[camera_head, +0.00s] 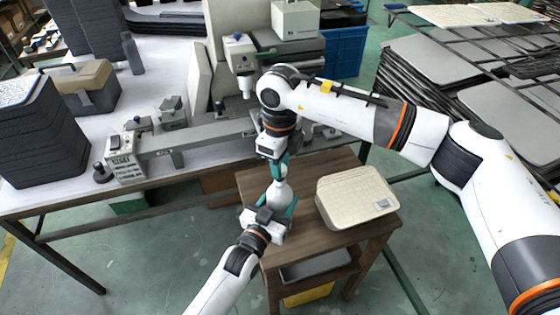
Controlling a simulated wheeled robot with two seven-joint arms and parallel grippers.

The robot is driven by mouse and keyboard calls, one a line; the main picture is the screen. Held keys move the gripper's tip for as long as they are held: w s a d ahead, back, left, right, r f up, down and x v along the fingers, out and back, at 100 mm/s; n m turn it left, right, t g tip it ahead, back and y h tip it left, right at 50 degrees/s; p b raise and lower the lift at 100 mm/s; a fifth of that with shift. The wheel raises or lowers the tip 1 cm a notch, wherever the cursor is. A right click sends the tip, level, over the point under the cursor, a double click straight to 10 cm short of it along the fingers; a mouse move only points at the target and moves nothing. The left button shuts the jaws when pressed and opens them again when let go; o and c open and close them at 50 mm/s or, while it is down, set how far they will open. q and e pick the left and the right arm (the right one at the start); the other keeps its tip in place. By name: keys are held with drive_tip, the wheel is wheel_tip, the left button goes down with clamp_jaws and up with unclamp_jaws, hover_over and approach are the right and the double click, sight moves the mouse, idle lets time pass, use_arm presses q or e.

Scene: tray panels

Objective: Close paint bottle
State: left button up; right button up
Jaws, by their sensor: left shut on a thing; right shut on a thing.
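A white paint bottle (283,191) stands upright above the brown wooden side table, near its left part. My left gripper (280,203) reaches in from below, and its teal fingers are shut around the bottle's lower body. My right gripper (279,168) points down from above, directly over the bottle. Its teal fingers are shut at the bottle's top, on what looks like the cap. The cap is hidden between the fingers, so I cannot tell how it sits on the neck. I cannot tell whether the bottle's base touches the table.
A long workbench (60,185) with a grey machine (195,140) stands behind. Dark panel stacks (425,90) fill the back right. The green floor at front left is clear.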

drive_tip(key=shift+f, duration=0.85)
drive_tip(key=shift+f, duration=0.55)
